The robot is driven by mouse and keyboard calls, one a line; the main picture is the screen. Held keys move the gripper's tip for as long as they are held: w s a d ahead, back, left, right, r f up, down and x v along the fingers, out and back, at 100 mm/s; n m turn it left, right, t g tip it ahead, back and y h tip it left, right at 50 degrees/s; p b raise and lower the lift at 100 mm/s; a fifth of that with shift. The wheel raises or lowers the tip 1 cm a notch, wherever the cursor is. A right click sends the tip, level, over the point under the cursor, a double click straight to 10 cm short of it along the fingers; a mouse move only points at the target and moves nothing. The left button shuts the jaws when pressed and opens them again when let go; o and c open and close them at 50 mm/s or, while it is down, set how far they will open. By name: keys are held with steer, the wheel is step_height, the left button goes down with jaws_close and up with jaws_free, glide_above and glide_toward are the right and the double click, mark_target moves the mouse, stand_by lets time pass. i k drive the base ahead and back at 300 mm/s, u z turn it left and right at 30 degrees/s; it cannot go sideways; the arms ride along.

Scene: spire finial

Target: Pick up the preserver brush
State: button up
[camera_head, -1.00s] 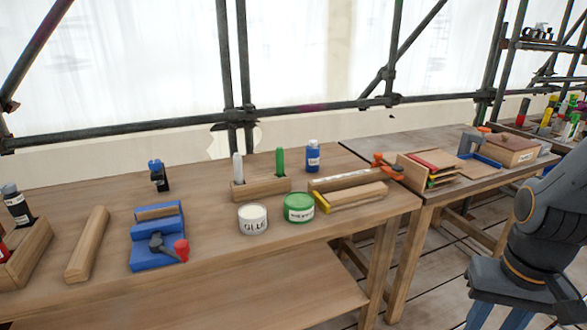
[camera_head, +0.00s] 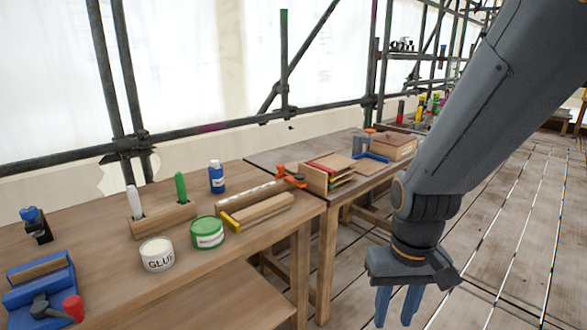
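A green-handled tool (camera_head: 181,187) stands upright in a wooden block (camera_head: 163,219) on the near bench, likely the preserver brush; its lower end is hidden in the block. A white-handled tool (camera_head: 134,202) stands in the same block to its left. A green-lidded tin (camera_head: 207,233) with an unreadable label stands just in front, right of the white GLUE tin (camera_head: 158,254). My gripper (camera_head: 398,308) hangs over the floor to the right of the bench, well away from the block. Its two blue fingers point down, apart, with nothing between them.
A blue bottle (camera_head: 217,178) stands right of the block, beside clamped wooden pieces (camera_head: 262,208). A blue holder (camera_head: 42,287) is at the left. A second bench (camera_head: 285,158) adjoins behind. Scaffold poles run along the back. Plank floor (camera_head: 500,240) is open at right.

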mark_target(179, 180)
steer(key=k, duration=0.25)
steer(key=z, duration=0.1)
steer(key=i, duration=0.9)
steer(key=u, duration=1.2)
steer(key=i, duration=0.75)
steer(key=u, duration=0.75)
